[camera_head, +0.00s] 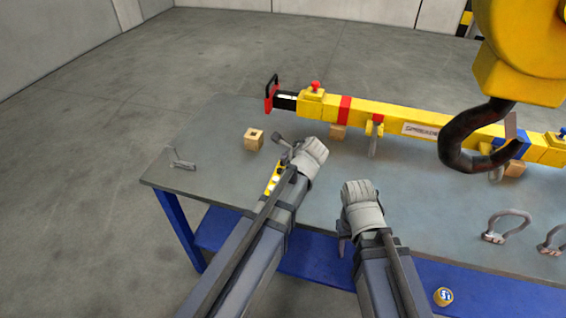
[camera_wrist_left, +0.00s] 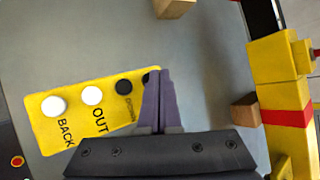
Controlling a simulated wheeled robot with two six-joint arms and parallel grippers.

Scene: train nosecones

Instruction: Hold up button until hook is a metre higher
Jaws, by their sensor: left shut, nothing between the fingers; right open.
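The yellow button pendant (camera_wrist_left: 85,108) lies under my left gripper in the left wrist view. It has white buttons marked BACK and OUT, a black DOWN button (camera_wrist_left: 124,87), and another black button (camera_wrist_left: 147,77) partly hidden by my fingers. My left gripper (camera_wrist_left: 160,75) is shut and empty, its tips over or on that end; contact cannot be told. In the head view a strip of the pendant (camera_head: 274,180) shows beside my left arm. The dark hook (camera_head: 452,150) hangs from a yellow hoist block (camera_head: 520,80) at right. My right gripper (camera_head: 346,238) is open, low over the table's front.
A yellow spreader beam (camera_head: 390,117) rests on wooden blocks along the grey table (camera_head: 225,125). A loose wooden block (camera_head: 253,139), a small metal part (camera_head: 182,160) and shackles (camera_head: 507,226) lie on the table.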

